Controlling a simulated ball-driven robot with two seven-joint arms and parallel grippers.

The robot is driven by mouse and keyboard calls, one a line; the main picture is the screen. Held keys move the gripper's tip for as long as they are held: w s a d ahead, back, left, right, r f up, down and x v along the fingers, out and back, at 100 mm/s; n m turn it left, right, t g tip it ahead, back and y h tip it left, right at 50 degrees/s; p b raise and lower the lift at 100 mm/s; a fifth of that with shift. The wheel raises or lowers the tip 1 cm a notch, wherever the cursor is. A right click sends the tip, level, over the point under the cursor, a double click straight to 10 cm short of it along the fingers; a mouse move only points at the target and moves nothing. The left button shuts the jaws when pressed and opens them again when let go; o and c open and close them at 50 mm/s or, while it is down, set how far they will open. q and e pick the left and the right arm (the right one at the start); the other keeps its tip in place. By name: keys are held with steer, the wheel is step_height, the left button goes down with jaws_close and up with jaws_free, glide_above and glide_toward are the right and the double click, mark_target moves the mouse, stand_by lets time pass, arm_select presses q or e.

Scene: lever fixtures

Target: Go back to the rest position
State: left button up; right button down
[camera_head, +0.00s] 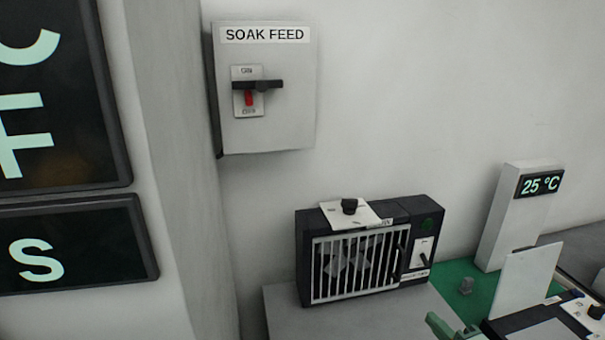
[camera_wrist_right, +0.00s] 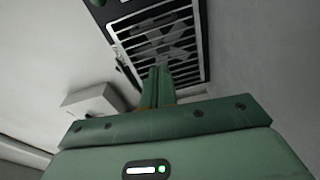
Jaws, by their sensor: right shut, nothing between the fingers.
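My right gripper (camera_head: 440,325) shows at the bottom edge of the head view as a small green part, right of the grey bench top. In the right wrist view its two green fingers (camera_wrist_right: 156,88) are together with nothing between them. They point towards the white grille of the black fan unit (camera_wrist_right: 165,45), apart from it as far as I can tell. My left gripper is in neither view.
A grey SOAK FEED box (camera_head: 290,115) with a black lever (camera_head: 258,86) hangs on the wall. The fan unit (camera_head: 302,262) stands on a grey bench (camera_head: 285,315). A 25 °C display post (camera_head: 505,225) and a white panel (camera_head: 522,283) stand at right.

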steer(key=s+f+m+g+h, duration=0.1)
steer(key=s+m+h, duration=0.1)
steer(key=s+m, duration=0.1)
steer(key=s+f+m+g+h, duration=0.1)
steer(key=s+m+g+h, duration=0.1)
steer(key=s+m+h, duration=0.1)
steer(key=s+a+f+m+g+h, duration=0.1)
steer(key=s+m+h, duration=0.1)
steer(key=s+m, duration=0.1)
steer(key=shift+s+h, duration=0.4)
steer(key=shift+s, duration=0.5)
steer(key=s+a+m+g+h, duration=0.1)
steer(key=s+m+g, duration=0.45)
steer(key=s, duration=0.75)
steer(key=s+a+f+n+g+y, duration=0.1)
steer(key=s+a+f+g, duration=0.1)
steer(key=f, duration=1)
steer(key=s+a+f+n+g+y, duration=0.1)
steer(key=a+f+g+y, duration=0.15)
steer(key=f, duration=1.05)
steer(key=s+f+m+g+y, duration=0.1)
steer(key=s+f+m+g, duration=0.1)
steer(key=s+f, duration=1.5)
steer(key=s+m, duration=0.1)
steer(key=s, duration=0.3)
steer(key=shift+m, duration=0.35)
